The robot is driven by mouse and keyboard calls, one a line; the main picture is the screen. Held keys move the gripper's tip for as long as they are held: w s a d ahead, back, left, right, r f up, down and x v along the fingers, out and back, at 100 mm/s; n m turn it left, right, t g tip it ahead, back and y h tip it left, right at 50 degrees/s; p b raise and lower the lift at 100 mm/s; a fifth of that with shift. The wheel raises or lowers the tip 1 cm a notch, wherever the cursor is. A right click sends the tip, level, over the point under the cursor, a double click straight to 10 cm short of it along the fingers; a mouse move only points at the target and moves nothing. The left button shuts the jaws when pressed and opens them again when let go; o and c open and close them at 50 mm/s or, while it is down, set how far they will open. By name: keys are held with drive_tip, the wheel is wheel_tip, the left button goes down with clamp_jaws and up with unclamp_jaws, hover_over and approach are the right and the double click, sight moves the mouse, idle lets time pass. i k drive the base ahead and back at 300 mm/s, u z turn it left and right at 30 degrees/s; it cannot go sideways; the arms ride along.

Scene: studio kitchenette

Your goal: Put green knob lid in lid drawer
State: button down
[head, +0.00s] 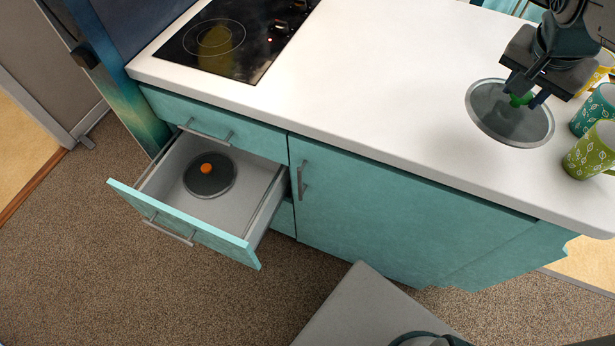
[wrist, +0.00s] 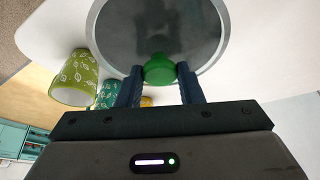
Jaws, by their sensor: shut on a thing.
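The green knob lid (head: 493,112) is a dark glass disc with a grey metal rim and a green knob, over the right part of the white counter. My gripper (head: 526,98) is above it, shut on the green knob. In the wrist view the knob sits between the fingertips of my gripper (wrist: 160,75), with the lid (wrist: 128,30) beyond. I cannot tell whether the lid touches the counter. The lid drawer (head: 250,175) is pulled open below the counter at left.
Several mugs stand right of the lid: a green leaf-patterned one (head: 590,155), a teal one (head: 597,112) and a yellow one (head: 602,68). A black cooktop (head: 235,38) is at the counter's left. The counter (head: 385,75) between cooktop and lid is clear.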

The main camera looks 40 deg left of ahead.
sight(241, 210)
drive_tip(key=u, duration=0.05)
drive_tip(key=k, duration=0.25)
drive_tip(key=u, duration=3.9)
drive_tip(key=k, duration=1.35)
drive_tip(key=z, duration=0.95)
drive_tip(key=i, duration=1)
drive_tip(key=z, duration=0.05)
